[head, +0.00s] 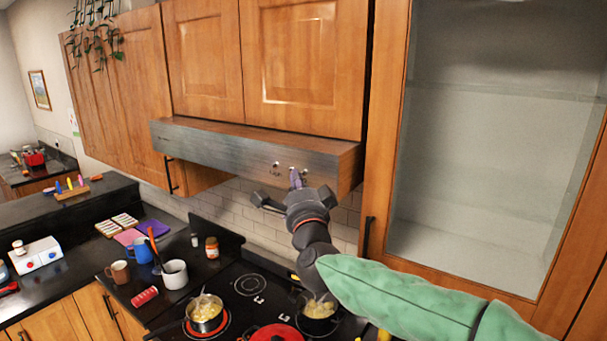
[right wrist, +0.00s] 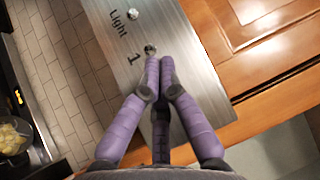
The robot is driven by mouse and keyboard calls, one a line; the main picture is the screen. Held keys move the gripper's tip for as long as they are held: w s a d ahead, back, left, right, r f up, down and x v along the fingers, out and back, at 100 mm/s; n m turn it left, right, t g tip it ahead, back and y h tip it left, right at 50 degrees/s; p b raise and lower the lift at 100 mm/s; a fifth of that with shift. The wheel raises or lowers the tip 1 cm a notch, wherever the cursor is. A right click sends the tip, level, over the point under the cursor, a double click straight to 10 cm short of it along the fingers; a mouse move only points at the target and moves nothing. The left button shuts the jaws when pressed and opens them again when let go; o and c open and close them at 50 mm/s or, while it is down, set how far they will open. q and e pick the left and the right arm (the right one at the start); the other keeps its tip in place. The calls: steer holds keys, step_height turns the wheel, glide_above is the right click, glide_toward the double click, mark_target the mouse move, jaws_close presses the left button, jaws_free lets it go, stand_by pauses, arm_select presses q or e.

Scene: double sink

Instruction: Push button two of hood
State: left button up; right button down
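The range hood (head: 215,148) is a long metal box under the wooden cabinets, with small round buttons near the right end of its front. In the right wrist view, the hood front (right wrist: 195,75) shows a button (right wrist: 132,14) by the word "Light" and another button (right wrist: 150,48) by the number "1". No button marked two can be seen; my fingers cover the area beyond. My right gripper (head: 295,178) is at the hood's front, its purple fingers (right wrist: 160,62) drawn together and empty, tips close to button one. Contact cannot be told. My left gripper is not in view.
Below is a black stove with pots (head: 204,316) and a red lid (head: 275,333). Mugs (head: 174,274) and a jar (head: 211,247) stand on the counter. A glass-door cabinet (head: 480,150) is close on the right.

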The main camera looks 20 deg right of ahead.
steer(key=shift+w+d, duration=0.1)
steer(key=shift+d, duration=0.05)
steer(key=shift+w+d+b, duration=0.2)
steer(key=shift+d+b, duration=0.05)
steer(key=shift+b, duration=0.15)
steer(key=shift+d, duration=0.1)
stand_by(0.6)
steer(key=shift+a, duration=0.2)
steer(key=shift+s+a, duration=0.3)
steer(key=shift+s, duration=0.05)
steer(key=shift+s+a, duration=0.95)
steer(key=shift+a, duration=0.25)
steer(key=shift+s+a, duration=0.9)
steer(key=shift+a, duration=0.25)
steer(key=c, duration=2)
jaws_free()
